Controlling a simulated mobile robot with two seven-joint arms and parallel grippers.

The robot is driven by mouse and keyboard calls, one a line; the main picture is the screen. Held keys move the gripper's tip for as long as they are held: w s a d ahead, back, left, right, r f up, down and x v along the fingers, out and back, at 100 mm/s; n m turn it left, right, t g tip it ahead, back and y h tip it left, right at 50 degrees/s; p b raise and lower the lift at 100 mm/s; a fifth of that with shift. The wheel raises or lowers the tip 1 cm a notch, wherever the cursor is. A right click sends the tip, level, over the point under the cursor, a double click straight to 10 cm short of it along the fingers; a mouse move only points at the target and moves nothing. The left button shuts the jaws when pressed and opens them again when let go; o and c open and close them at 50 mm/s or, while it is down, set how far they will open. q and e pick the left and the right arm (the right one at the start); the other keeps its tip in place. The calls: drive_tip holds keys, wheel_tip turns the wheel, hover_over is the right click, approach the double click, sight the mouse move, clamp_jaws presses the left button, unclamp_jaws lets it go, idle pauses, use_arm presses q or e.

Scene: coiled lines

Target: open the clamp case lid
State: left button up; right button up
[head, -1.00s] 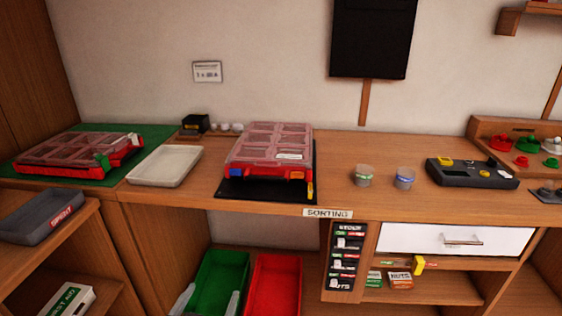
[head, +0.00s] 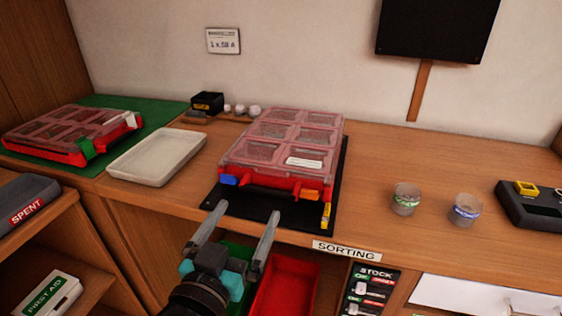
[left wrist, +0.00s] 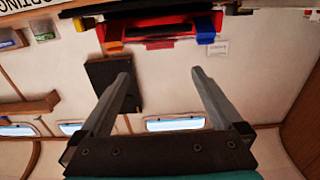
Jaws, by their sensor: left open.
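A red case (head: 270,181) with a clear, compartmented lid (head: 283,133) stands on a black mat (head: 262,213); its lid is down. A blue latch (head: 228,180) is on its front left and an orange latch (head: 308,194) on its front right. Both latches show in the left wrist view, blue (left wrist: 205,36) and orange (left wrist: 114,47). A similar red case (head: 72,138), lid down, lies at the far left. My left gripper (head: 247,211) is open and empty, in front of the middle case's front side and apart from it. My right gripper is not in view.
A green mat (head: 110,103) lies under the left case. A pale tray (head: 157,158) is between the cases. Two small jars (head: 406,199) (head: 465,209) stand right of the black mat. The bench between mat and jars is clear. A red bin (head: 285,290) is below.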

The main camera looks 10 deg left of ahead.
sight(271, 169)
use_arm(q)
drive_tip(key=w+b, duration=0.1)
drive_tip(key=w, duration=0.5)
drive_tip(key=w+b, duration=0.1)
drive_tip(key=w, duration=0.5)
drive_tip(key=shift+w+d+b, duration=0.2)
drive_tip(key=shift+w+b, duration=0.1)
drive_tip(key=shift+w, duration=1.05)
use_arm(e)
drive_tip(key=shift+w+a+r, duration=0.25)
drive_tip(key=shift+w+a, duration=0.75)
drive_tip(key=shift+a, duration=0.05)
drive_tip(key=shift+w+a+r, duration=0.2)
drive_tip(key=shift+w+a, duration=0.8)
use_arm(q)
clamp_jaws()
